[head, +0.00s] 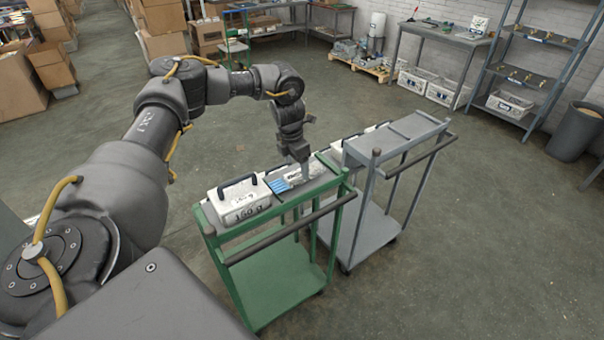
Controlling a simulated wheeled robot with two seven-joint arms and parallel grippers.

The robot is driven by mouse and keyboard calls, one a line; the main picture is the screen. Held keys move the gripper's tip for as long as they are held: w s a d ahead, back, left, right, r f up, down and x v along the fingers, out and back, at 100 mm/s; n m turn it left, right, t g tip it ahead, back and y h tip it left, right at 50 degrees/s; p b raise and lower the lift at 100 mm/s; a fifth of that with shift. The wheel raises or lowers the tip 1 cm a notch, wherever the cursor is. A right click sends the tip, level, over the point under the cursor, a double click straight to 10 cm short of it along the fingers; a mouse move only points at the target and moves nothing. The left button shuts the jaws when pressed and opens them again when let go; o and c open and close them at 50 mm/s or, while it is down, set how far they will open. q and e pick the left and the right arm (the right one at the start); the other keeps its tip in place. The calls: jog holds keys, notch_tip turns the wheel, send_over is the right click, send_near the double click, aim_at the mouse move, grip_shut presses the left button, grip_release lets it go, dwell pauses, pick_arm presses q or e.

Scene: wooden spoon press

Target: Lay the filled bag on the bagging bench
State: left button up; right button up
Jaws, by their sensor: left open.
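My left gripper (303,172) points down over the far right part of the green cart (265,250). Its jaws are open, close to a pale, printed item (318,168) that may be the filled bag. I cannot tell whether they touch it. Blue strips (279,186) lie just left of the gripper. A white box with a black handle and dark writing (240,201) stands on the cart's left end. I cannot tell for certain which surface is the bagging bench; a grey workbench (447,37) stands at the back right. My right gripper is not in view.
A grey cart (410,130) stands close to the green cart's right side, with a pale box on it. Shelving (540,40), a bin (577,130) and white crates (412,80) are at the right. Cardboard boxes (50,60) fill the back left. Open floor (470,240) lies right of the carts.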

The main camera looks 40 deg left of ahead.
aim_at(298, 173)
pick_arm(q)
jog(key=shift+w+f, duration=0.15)
jog(key=shift+f, duration=0.65)
jog(key=shift+w+f, duration=0.15)
jog(key=shift+f, duration=0.6)
jog(key=shift+r, duration=0.1)
jog(key=shift+c, duration=0.3)
jog(key=c, duration=1.1)
jog(key=shift+r, duration=0.1)
